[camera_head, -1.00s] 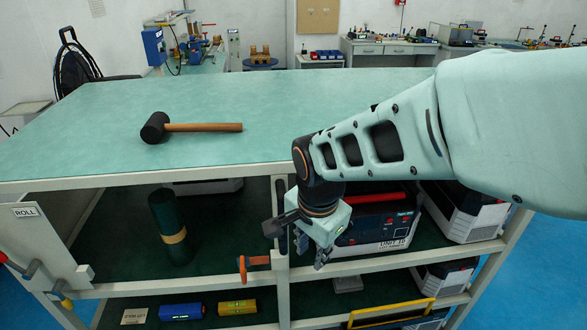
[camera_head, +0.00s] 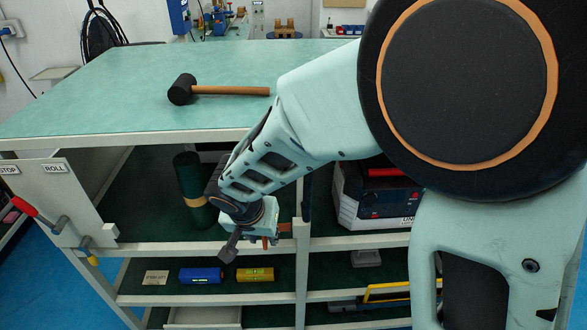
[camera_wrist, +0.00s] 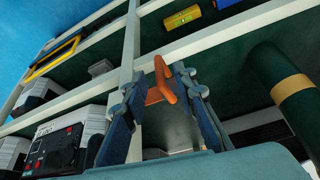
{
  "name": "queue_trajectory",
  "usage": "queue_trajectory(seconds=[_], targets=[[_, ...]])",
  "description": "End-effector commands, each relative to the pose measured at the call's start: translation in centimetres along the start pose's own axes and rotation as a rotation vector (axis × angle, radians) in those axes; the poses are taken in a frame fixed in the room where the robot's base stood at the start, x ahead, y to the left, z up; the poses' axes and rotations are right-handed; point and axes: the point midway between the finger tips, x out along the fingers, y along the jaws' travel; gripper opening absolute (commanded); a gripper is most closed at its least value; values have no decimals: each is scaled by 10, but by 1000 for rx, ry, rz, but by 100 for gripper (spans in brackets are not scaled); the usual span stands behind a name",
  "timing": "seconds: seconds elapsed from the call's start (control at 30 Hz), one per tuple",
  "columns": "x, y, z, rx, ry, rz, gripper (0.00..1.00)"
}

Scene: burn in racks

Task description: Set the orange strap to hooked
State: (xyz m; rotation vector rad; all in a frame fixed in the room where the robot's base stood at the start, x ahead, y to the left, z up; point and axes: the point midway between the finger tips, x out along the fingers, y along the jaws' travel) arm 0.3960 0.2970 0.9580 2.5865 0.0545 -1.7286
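The orange strap (camera_wrist: 165,82) is a hook-ended piece at the post between the shelf bays. In the wrist view it lies between the two dark fingers of my gripper (camera_wrist: 160,102), with a gap to each finger. In the head view only a small part of the strap (camera_head: 286,228) shows beside the post, and the rest is hidden by my gripper (camera_head: 250,242). My gripper is open at the front edge of the upper shelf. I cannot tell whether the strap's end is touching anything.
The shelf post (camera_head: 303,225) stands close to my gripper. A dark green roll (camera_head: 188,180) with a tan band stands on the shelf to the left. A power unit (camera_head: 375,195) sits to the right. A mallet (camera_head: 215,90) lies on the bench top. A red-handled lever (camera_head: 30,210) is at far left.

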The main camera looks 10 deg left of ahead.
Motion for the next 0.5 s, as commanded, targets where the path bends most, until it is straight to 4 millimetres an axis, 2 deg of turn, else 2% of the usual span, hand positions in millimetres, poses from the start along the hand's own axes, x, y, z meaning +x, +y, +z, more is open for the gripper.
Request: queue_trajectory(seconds=[0.03,0.2,0.5], targets=[[9,0,1,0,-3,2,26],[28,0,0,1,-1,1,26],[36,0,0,2,1,-1,26]])
